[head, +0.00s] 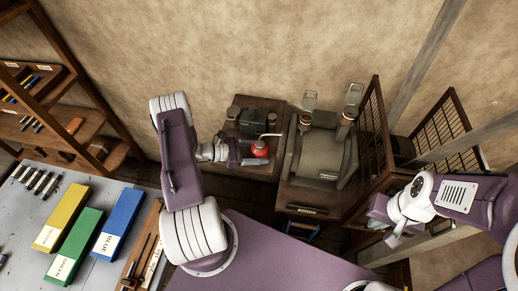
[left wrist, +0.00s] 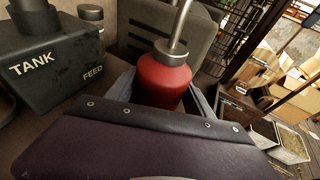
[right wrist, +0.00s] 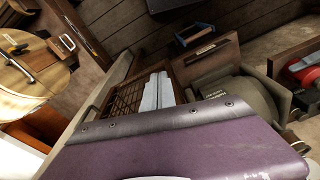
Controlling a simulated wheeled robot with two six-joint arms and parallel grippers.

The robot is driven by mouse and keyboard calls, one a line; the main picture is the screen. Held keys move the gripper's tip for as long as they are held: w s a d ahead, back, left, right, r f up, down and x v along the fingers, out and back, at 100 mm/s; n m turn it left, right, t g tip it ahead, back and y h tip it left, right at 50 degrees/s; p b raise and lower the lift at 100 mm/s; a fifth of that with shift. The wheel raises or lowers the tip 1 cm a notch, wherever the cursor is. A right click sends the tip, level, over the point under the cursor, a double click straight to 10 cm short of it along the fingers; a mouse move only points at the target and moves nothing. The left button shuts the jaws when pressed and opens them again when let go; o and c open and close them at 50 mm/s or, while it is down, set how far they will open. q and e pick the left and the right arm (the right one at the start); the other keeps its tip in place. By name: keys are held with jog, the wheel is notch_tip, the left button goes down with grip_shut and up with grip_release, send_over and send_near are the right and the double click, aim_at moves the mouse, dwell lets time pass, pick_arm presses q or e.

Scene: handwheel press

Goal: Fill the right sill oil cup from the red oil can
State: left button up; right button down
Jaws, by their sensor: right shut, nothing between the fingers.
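The red oil can (head: 260,149), with a pale spout, is at the left bench in the head view. In the left wrist view the can (left wrist: 163,80) stands between the fingers of my left gripper (left wrist: 160,97). The purple palm hides its base, and I cannot tell whether the fingers press on it. My left gripper (head: 248,160) also shows in the head view. Two cup-like fittings stand behind the grey machine, a left one (head: 305,119) and a right one (head: 347,118); their fill is unclear. My right gripper (right wrist: 157,92) is shut and empty, low right of the machine.
A dark tank (left wrist: 50,55) marked TANK and FEED stands left of the can. The grey machine (head: 318,155) is close on its right. A table (head: 30,225) with yellow, green and blue boxes is at lower left.

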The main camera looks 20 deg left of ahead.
aim_at(255, 146)
pick_arm(q)
jog(key=shift+r+p, duration=1.95)
jog(key=shift+r, duration=0.65)
jog(key=shift+c, duration=0.4)
jog(key=shift+f, duration=0.1)
jog(key=f+b, duration=0.1)
jog(key=b, duration=0.3)
jog(key=shift+a+f+b, duration=0.15)
jog(key=shift+a+b, duration=0.25)
jog(key=s+d+b, duration=0.2)
jog(key=s, duration=0.1)
jog(key=shift+r, duration=0.35)
jog(key=s+d, duration=0.1)
jog(key=s+d+r, duration=0.1)
jog(key=s+d, duration=0.1)
jog(key=shift+s+d+r, duration=0.1)
jog(key=shift+s+r, duration=0.05)
